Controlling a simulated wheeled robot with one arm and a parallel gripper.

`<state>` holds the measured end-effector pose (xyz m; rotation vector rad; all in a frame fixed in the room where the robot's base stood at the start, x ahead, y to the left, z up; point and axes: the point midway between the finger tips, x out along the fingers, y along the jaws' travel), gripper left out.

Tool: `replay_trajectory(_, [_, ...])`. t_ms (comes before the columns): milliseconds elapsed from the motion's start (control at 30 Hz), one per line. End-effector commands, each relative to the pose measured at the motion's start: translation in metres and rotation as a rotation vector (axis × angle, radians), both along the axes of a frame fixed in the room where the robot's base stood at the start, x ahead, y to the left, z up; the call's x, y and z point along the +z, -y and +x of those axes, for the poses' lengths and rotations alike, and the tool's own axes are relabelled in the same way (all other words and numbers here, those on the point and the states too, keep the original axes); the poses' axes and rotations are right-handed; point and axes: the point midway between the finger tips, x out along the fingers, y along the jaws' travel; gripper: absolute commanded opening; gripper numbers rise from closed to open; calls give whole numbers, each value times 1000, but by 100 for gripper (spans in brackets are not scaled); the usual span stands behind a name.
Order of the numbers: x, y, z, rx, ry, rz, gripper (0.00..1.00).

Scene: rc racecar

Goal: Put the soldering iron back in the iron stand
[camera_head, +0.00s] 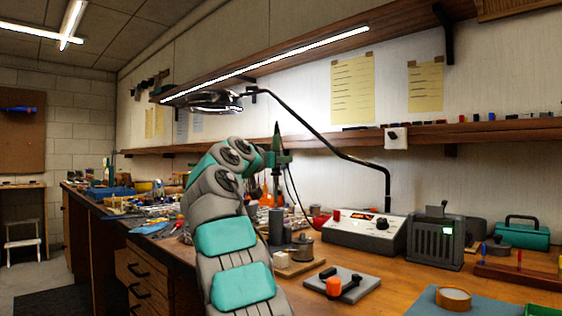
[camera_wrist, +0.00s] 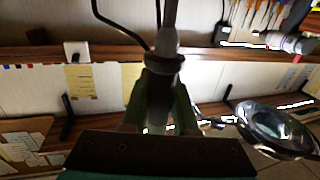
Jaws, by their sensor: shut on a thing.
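My gripper (camera_head: 279,158) is raised above the bench in the camera_head view, at the end of my green and grey arm. It is shut on the soldering iron (camera_head: 277,128), whose dark pointed end sticks up above the jaws. In the camera_wrist view the green fingers (camera_wrist: 162,105) close on both sides of the iron's dark grey body (camera_wrist: 160,88), and its shaft runs to the top edge. A dark upright cylinder (camera_head: 277,226), which looks like the iron stand, stands on the bench below the gripper. My arm partly hides its surroundings, and its opening is unclear.
A soldering station (camera_head: 365,233) stands right of the cylinder, with a dark vented box (camera_head: 434,243) beside it. A small pale block (camera_head: 296,268) and a grey plate (camera_head: 362,287) with an orange-red part lie in front. A magnifier lamp (camera_head: 216,102) hangs at upper left.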

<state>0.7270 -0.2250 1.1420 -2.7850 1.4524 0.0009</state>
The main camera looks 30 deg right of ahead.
Motion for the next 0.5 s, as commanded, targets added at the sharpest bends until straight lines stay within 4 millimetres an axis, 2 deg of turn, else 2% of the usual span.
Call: replay_trajectory(500, [-15,0,0,-1,0,0,0])
